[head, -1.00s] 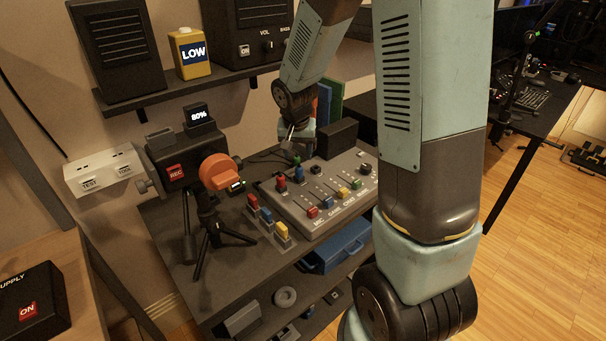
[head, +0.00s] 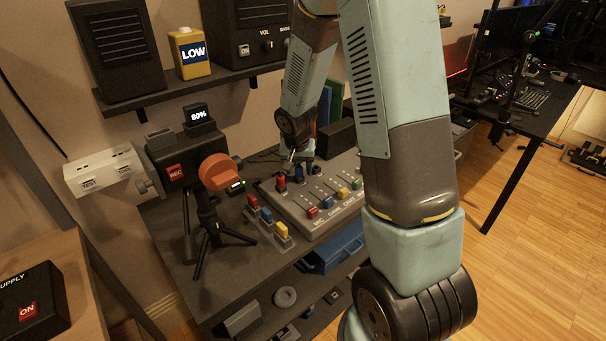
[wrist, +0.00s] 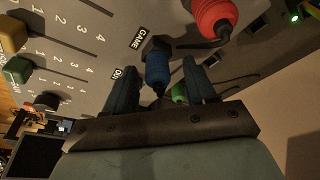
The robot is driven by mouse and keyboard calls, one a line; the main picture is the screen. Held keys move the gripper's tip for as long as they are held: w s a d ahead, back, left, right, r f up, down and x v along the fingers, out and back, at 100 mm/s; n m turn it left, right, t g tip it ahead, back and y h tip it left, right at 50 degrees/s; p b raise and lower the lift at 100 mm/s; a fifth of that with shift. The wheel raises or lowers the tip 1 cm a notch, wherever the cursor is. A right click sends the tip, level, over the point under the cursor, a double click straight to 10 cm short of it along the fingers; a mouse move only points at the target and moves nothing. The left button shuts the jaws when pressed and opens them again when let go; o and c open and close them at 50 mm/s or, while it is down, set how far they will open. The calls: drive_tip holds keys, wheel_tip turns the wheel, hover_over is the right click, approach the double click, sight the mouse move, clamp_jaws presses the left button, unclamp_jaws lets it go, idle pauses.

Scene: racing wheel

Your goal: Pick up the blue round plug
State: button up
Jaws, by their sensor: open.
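The blue round plug (wrist: 157,68) sits in the grey mixer panel (wrist: 95,75) beside the label GAME in the wrist view. My gripper (wrist: 159,72) is open, with one dark blue finger on each side of the blue plug in the picture. I cannot tell whether either finger touches it. A red plug (wrist: 214,14) stands up and to the right, and a green plug (wrist: 179,92) shows partly between the fingers. In the head view my gripper (head: 299,160) is low over the mixer's back left part and largely hides the blue plug.
Mixer sliders stand to the right of the plugs, with a red knob (head: 312,212) among them. A camera on a tripod (head: 206,215) with an orange lens cap (head: 217,172) stands left of the mixer. A dark box (head: 337,135) is behind it, and a shelf with speakers is above.

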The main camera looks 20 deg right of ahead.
clamp_jaws()
idle(0.5)
drive_tip(key=shift+r, duration=0.15)
